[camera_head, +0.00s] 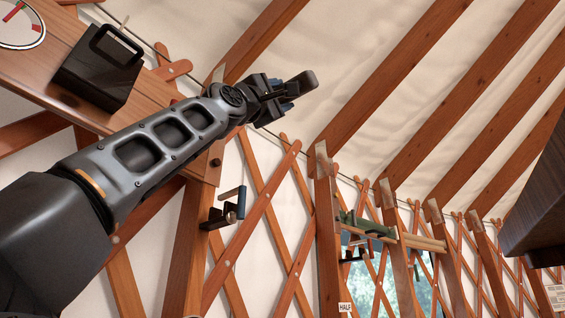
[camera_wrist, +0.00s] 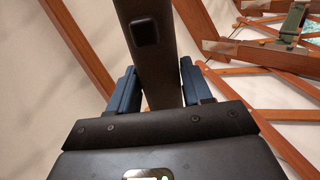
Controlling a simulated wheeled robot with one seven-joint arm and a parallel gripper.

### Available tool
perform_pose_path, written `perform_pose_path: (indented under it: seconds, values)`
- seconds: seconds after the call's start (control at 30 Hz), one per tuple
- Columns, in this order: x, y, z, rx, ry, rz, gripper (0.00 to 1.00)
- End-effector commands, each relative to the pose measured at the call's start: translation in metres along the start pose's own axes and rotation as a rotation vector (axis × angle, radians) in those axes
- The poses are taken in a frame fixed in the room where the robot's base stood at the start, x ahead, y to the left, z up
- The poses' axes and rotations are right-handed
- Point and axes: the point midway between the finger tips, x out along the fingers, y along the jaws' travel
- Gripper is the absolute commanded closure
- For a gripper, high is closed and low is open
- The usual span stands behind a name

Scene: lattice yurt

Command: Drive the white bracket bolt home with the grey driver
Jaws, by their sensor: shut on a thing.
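My gripper (camera_head: 275,95) is raised at the upper middle of the head view, in front of the canvas. It is shut on a dark grey tool, which looks like the driver (camera_head: 303,82). In the wrist view the driver (camera_wrist: 155,60) runs up between the blue finger pads (camera_wrist: 160,88), with a black square button on its face. Its far end is cut off by the picture's top edge. Pale metal brackets sit on the posts, the nearest one (camera_head: 321,160) below and right of my gripper. I cannot make out a white bolt on any of them.
A black open holder (camera_head: 97,72) stands on a wooden shelf (camera_head: 40,62) at upper left. A dark hook with a grey-blue bar (camera_head: 232,207) hangs on a post. A green thing (camera_head: 362,229) sits by a rail. A dark wooden block (camera_head: 538,205) juts in at right.

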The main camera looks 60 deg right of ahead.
Motion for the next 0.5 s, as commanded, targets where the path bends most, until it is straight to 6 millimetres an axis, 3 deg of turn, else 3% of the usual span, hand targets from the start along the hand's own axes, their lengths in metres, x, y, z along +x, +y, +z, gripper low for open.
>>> perform_pose_path:
  seconds: [0.5]
  values:
    - [0.002,0.003,-0.044,-0.003,0.000,0.003,1.00]
